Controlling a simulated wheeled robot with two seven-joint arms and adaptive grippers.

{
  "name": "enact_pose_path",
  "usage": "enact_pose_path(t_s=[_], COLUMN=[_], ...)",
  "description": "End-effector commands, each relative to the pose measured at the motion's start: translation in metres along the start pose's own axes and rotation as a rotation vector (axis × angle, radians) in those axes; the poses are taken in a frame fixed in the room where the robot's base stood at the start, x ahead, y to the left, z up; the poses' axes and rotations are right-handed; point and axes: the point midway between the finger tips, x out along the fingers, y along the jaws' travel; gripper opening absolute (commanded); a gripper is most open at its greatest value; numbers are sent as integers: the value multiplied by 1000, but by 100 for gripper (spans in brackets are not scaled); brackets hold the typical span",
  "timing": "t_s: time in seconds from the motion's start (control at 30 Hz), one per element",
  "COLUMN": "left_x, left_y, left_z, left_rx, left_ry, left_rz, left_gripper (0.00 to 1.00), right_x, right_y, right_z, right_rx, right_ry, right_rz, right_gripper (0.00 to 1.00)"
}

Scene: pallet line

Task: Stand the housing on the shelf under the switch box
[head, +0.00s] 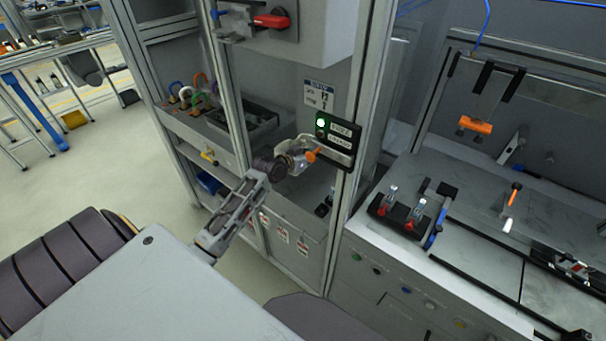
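The switch box (300,40) is a grey cabinet with a red handle at the top middle. Below it is a grey shelf (213,137) with coloured padlocks and a dark tray on it. My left gripper (271,168) reaches in from the lower left, to the right of the shelf's front. It appears shut on a small, shiny, clear-grey piece with an orange end, seemingly the housing (298,162). The housing is in the air and tilted, just in front of a metal bracket (341,154). The fingertips partly hide its near end. My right gripper is not in view.
A dark panel (347,131) with a lit green lamp is close beside the housing. A cabinet post (358,100) stands just right. Several padlocks (187,97) and a dark tray (262,128) crowd the shelf. The right bench (470,215) carries red-and-clear parts and orange-handled tools.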

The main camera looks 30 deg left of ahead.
Motion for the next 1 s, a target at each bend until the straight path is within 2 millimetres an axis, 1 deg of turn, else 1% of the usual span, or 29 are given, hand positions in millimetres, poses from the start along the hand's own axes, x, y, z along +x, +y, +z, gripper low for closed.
enact_pose_path(t_s=[0.2,0.4,0.53,0.87,1.0], left_x=[10,19,22,22,25], left_y=[0,1,1,1,1], left_z=[24,47,52,54,62], left_rx=[-1,-2,-1,0,0], left_ry=[-2,-2,1,1,-1], left_rz=[-1,0,0,0,-1], left_gripper=[0,0,0,0,0], right_x=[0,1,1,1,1], right_y=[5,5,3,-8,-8], right_z=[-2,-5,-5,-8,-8], right_rx=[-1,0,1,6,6], right_ry=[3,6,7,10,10], right_rz=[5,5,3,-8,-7], right_gripper=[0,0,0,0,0])
